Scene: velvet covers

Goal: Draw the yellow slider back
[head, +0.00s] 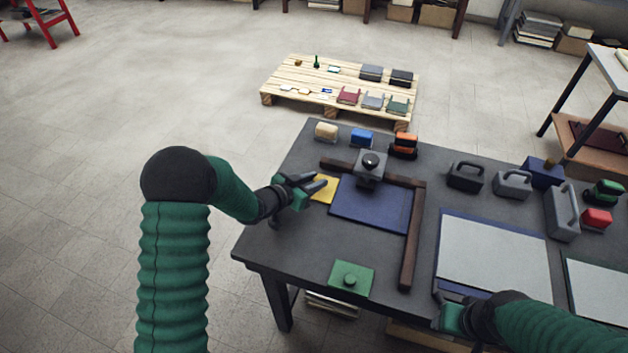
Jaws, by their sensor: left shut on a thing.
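The yellow slider (325,189) is a flat yellow plate on the dark table, at the left edge of a blue velvet panel (369,205). My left gripper (318,183) is at the slider, its fingers shut on it and hiding part of it. A grey block with a black knob (370,166) stands at the panel's back edge. My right gripper (440,303) is low in the view, by the near edge of a pale board; its fingers are too small and hidden to tell open from shut.
Dark wooden strips (411,240) border the panel at the back and right. Several blocks and handled weights stand along the back and right. Bare table lies left of the green plate.

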